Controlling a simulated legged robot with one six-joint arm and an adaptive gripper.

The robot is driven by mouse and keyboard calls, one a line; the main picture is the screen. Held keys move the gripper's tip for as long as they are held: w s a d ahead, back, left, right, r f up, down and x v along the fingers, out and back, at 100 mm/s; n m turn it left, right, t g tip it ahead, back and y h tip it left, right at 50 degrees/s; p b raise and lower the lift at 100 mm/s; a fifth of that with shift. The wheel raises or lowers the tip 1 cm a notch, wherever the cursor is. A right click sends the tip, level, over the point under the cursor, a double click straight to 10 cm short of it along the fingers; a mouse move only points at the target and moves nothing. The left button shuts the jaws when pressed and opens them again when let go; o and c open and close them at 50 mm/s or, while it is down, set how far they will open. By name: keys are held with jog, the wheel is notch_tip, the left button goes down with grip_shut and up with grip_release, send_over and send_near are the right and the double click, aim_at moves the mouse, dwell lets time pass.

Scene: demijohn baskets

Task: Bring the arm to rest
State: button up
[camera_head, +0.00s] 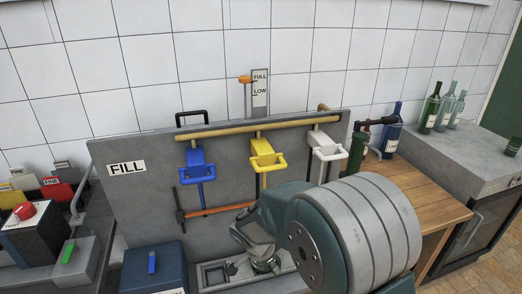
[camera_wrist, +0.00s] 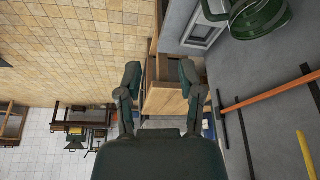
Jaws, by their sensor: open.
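My gripper (camera_wrist: 159,78) is open in the wrist view, its two dark fingers apart with nothing between them. Beyond the fingers is a wooden surface with the tiled floor to its left. In the head view my arm reaches across the lower right, its large grey and teal joint close to the camera. It hides part of the wooden table (camera_head: 432,208) and the bench front; the fingers cannot be made out clearly there. A dark green round object (camera_head: 265,266) shows beside the arm at a grey tray (camera_head: 215,274). A green round object (camera_wrist: 258,17) shows at upper right in the wrist view.
The grey FILL panel (camera_head: 127,189) carries blue (camera_head: 197,160), yellow (camera_head: 264,157) and white (camera_head: 326,153) taps. A blue box (camera_head: 153,270) stands at lower left. A green pump bottle (camera_head: 358,152) and blue bottle (camera_head: 392,132) stand near the table; several bottles stand on the right cabinet (camera_head: 455,150).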

jog(key=s+d+r+n+t+y, duration=0.1)
jog(key=s+d+r+n, duration=0.4)
jog(key=r, duration=0.4)
jog(key=s+d+r+n+t+y, duration=0.1)
jog(key=s+d+r+n, duration=0.1)
jog(key=s+d+r, duration=0.55)
jog(key=s+r+n+t+y, duration=0.1)
jog(key=s+r+n, duration=0.3)
jog(key=s, duration=0.4)
jog(key=shift+s+r+n, duration=0.15)
jog(key=shift+r+n, duration=0.25)
